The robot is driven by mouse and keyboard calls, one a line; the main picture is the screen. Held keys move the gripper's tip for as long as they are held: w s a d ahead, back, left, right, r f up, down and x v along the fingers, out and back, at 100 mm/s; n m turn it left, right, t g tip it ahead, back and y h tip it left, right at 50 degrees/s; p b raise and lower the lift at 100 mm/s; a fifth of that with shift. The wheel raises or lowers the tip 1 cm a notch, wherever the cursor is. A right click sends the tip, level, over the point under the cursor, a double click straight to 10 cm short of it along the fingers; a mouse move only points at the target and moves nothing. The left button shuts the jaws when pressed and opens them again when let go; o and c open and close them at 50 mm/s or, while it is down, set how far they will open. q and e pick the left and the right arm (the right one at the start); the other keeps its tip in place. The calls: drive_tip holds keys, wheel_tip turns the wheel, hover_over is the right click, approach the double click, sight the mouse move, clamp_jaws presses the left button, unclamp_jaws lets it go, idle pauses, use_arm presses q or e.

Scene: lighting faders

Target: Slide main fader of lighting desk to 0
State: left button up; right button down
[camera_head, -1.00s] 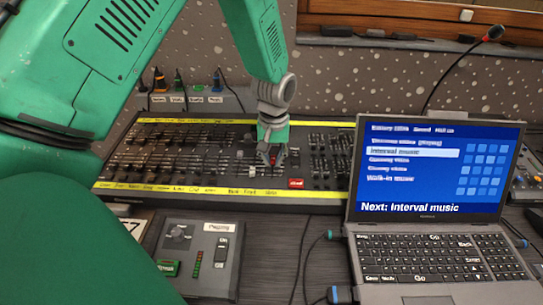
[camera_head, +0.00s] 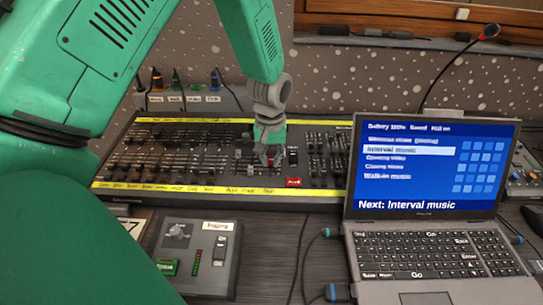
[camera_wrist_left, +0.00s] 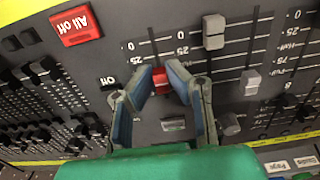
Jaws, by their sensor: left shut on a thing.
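The lighting desk (camera_head: 330,196) is a long dark board of faders with yellow label strips. My left gripper (camera_head: 267,160) reaches down onto its middle. In the left wrist view, the gripper's blue-grey fingers (camera_wrist_left: 162,82) are shut on a red fader knob (camera_wrist_left: 161,80). An empty stretch of its slot (camera_wrist_left: 152,42) shows beyond the knob, beside printed numbers including 0 and 25. The rest of the slot is hidden by the gripper. My right gripper is not in view.
A red "All off" button (camera_wrist_left: 76,25) is near the held knob. A pale fader knob (camera_wrist_left: 214,31) and a grey one (camera_wrist_left: 251,82) are in neighbouring slots. An open laptop (camera_head: 435,200) stands right of the desk; a grey switch box (camera_head: 190,255) is in front.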

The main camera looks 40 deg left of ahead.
sight(270, 176)
use_arm(q)
drive_tip(key=shift+s+d, duration=0.2)
drive_tip(key=shift+s, duration=0.1)
drive_tip(key=shift+s+d+p, duration=0.35)
drive_tip(key=shift+s+d, duration=0.3)
drive_tip(key=shift+d, duration=0.05)
drive_tip(key=shift+s+d+f, duration=0.1)
drive_tip(key=shift+s+d, duration=0.25)
drive_tip(key=shift+s, duration=0.1)
drive_tip(key=o, duration=0.5)
drive_tip(key=shift+c, duration=0.2)
drive_tip(key=shift+r+p, duration=1.3)
drive_tip(key=shift+p, duration=0.25)
drive_tip(key=shift+f, duration=0.1)
